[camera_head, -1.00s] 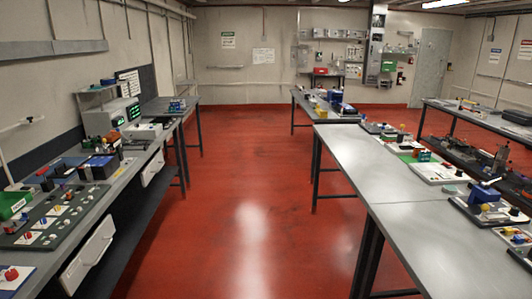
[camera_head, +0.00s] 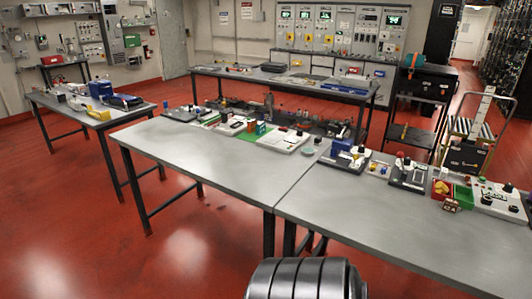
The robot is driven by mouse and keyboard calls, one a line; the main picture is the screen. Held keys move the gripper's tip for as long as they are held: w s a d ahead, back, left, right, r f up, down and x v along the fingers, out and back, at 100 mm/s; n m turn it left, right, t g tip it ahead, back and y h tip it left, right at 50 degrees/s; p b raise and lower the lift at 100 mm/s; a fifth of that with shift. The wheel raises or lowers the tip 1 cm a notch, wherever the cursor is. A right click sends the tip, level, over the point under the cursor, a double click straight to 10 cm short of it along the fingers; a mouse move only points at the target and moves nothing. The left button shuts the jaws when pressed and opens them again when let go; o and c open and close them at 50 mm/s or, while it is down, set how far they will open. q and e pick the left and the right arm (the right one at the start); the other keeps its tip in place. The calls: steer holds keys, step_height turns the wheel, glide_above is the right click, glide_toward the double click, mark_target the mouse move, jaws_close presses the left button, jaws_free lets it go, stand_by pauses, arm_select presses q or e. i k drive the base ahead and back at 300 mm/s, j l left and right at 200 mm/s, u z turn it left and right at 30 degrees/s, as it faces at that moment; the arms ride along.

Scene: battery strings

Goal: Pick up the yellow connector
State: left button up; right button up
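I cannot tell for certain which item is the yellow connector. A small yellow block (camera_head: 98,114) sits near the front edge of the far left table, next to a blue item (camera_head: 124,101). Another small yellow piece (camera_head: 441,187) lies among the parts on the right part of the near bench. Both are too small to make out in detail. Neither of my grippers is in view. A grey ribbed part, probably one of my arm links, shows at the bottom edge.
The long grey bench (camera_head: 190,158) has devices along its far side, and its near side is clear. The red floor (camera_head: 60,225) is open at the left.

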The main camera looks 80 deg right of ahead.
mark_target(441, 187)
steer(key=i+z, duration=0.2)
steer(key=z, duration=1.9)
